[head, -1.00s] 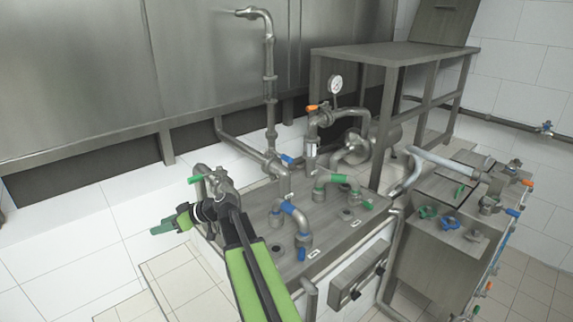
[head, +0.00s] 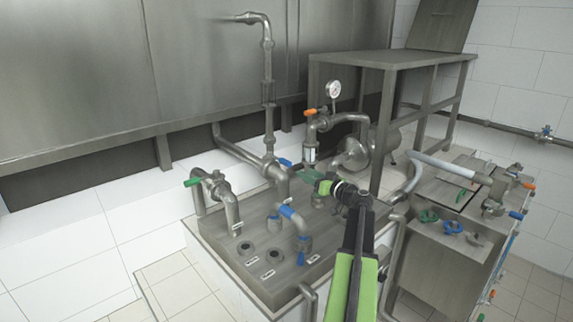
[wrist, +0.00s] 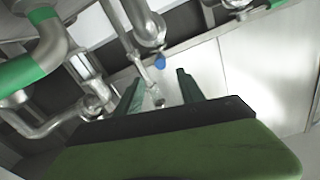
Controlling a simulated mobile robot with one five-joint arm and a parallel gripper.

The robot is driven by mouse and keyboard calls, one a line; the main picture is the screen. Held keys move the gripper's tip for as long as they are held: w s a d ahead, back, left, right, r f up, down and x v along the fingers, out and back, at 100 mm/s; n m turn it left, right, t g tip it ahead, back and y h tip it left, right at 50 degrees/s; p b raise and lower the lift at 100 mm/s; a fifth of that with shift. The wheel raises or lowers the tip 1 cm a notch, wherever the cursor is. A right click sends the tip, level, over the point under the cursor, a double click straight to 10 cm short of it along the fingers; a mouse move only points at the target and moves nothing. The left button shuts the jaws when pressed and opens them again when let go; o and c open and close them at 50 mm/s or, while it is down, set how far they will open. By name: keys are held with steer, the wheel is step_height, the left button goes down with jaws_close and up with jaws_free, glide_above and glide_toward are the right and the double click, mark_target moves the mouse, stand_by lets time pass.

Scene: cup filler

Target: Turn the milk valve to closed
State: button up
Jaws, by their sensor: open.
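No readable label marks the milk valve, so I cannot tell which valve it is. A valve with a blue handle (head: 285,162) is on the pipework at the back of the metal bench. My gripper (head: 297,170) appears close to this handle in the head view; the gap in depth is unclear. In the wrist view my gripper (wrist: 160,90) is open and empty, and a blue part (wrist: 160,62) shows beyond and between the fingers. A green-handled valve (head: 192,183) is at the bench's left, and an orange-handled valve (head: 310,112) is below the gauge.
A blue-banded bent pipe (head: 294,219) stands on the bench (head: 222,252), left of my arm. A green-banded pipe (wrist: 30,70) is at the left of the wrist view. A pressure gauge (head: 334,89) stands behind. A side unit (head: 440,245) with more fittings is at right.

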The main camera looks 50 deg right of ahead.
mark_target(290, 165)
steer(key=w, duration=0.9)
steer(key=w+d, duration=0.1)
steer(key=w, duration=0.3)
steer(key=shift+w, duration=0.3)
jaws_close()
stand_by(0.6)
